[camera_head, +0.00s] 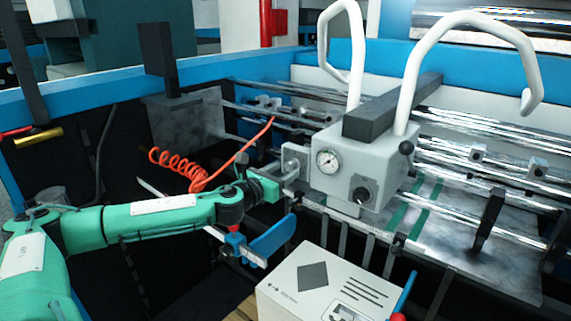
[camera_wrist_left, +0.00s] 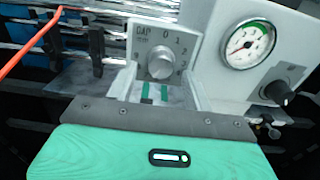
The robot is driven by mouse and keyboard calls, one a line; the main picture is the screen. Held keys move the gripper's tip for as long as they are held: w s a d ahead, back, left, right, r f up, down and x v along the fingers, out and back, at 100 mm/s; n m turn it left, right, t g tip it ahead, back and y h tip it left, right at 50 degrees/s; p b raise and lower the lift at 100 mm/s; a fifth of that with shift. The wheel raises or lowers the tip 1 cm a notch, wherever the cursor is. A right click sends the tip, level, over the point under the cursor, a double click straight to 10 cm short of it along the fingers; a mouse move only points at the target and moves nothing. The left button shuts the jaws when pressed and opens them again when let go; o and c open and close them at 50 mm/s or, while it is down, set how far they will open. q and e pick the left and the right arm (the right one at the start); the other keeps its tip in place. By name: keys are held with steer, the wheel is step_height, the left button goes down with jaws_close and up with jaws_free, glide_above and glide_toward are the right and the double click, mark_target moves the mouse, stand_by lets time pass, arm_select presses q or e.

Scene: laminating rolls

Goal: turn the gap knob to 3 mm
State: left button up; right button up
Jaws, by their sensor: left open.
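The gap knob (camera_wrist_left: 160,62) is a round grey knob on a light plate marked GAP (camera_wrist_left: 172,38), with a dial of small numbers around it. The numbers 0 and 1 show at the top; I cannot read the knob's setting. In the head view the plate (camera_head: 292,158) sits at the left side of the white machine head (camera_head: 350,150). My left gripper (camera_head: 279,181) is open right at the plate. In the left wrist view its fingers (camera_wrist_left: 163,92) stand either side of the knob; I cannot tell whether they touch it. My right gripper is not in view.
A pressure gauge (camera_head: 328,161) and a black knob (camera_head: 362,194) are on the machine head's front. An orange coiled hose (camera_head: 182,168) hangs close behind my left arm. A white labelled box (camera_head: 320,288) stands in front. Chrome rollers (camera_head: 470,155) run to the right.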

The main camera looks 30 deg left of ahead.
arm_select(q)
steer(key=shift+w+d, duration=0.1)
steer(key=shift+w, duration=0.75)
steer(key=c, duration=1)
